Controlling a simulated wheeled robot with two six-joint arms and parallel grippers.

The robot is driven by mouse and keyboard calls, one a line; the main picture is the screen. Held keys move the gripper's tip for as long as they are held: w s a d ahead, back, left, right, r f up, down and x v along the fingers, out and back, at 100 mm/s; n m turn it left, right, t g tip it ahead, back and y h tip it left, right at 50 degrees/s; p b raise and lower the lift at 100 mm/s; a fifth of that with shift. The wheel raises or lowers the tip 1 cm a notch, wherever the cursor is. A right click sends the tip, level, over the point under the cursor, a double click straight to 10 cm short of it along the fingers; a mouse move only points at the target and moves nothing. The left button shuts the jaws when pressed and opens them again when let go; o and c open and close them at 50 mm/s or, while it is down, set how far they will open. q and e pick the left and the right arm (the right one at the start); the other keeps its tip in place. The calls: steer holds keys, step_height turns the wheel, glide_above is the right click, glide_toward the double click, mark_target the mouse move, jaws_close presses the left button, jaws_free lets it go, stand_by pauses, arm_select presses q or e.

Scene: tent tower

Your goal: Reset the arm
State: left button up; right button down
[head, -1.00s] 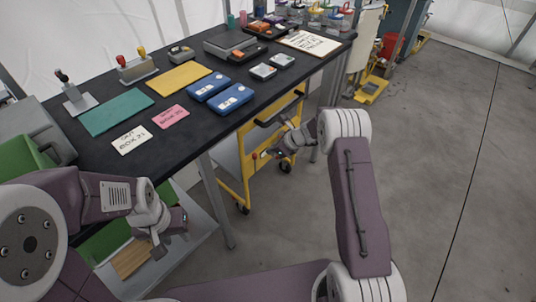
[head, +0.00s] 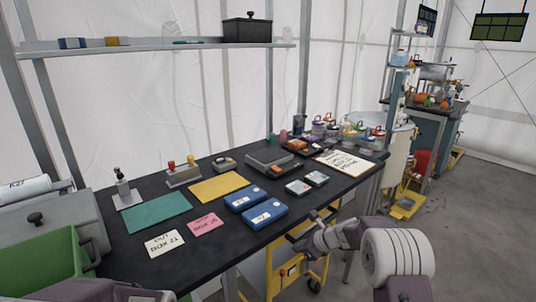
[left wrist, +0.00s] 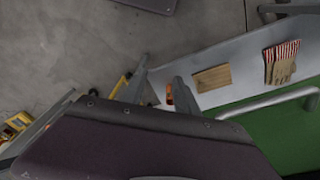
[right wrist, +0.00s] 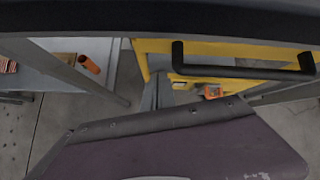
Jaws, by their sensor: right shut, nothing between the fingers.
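My right gripper (head: 312,234) is at the front edge of the black bench, at the right part of the head view. In the right wrist view its fingers (right wrist: 157,93) are together, with nothing between them, in front of the yellow cart. My left gripper shows only in the left wrist view; its two fingers (left wrist: 162,84) stand apart with nothing held between them. They point over the floor beside the grey lower shelf. In the head view only a purple piece of my left arm shows at the bottom edge.
The black bench (head: 135,255) carries blue cases (head: 265,213), a teal mat (head: 157,214), a yellow mat (head: 217,187) and cards. The yellow cart (right wrist: 215,58) with a black handle (right wrist: 243,72) stands under the bench front. A green bin (head: 45,265) is at left.

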steer(key=s+a+r+n+g+h, duration=0.1)
steer(key=s+r+n, duration=0.1)
steer(key=s+n, duration=0.45)
steer(key=s+r+n+g+h, duration=0.1)
steer(key=s+r+n, duration=0.2)
steer(key=s, duration=0.7)
steer(key=s+d+f+n+g+h, duration=0.2)
steer(key=s+d+f+n, duration=0.1)
steer(key=s+n, duration=0.55)
steer(key=s+d+f+n+g+h, duration=0.1)
steer(key=s+d+f+n, duration=0.2)
steer(key=s+n, duration=0.5)
step_height(320, 180, up, 17)
steer(key=m+p, duration=0.1)
steer(key=p, duration=1.6)
steer(key=shift+s, duration=0.2)
steer(key=shift+d, duration=0.1)
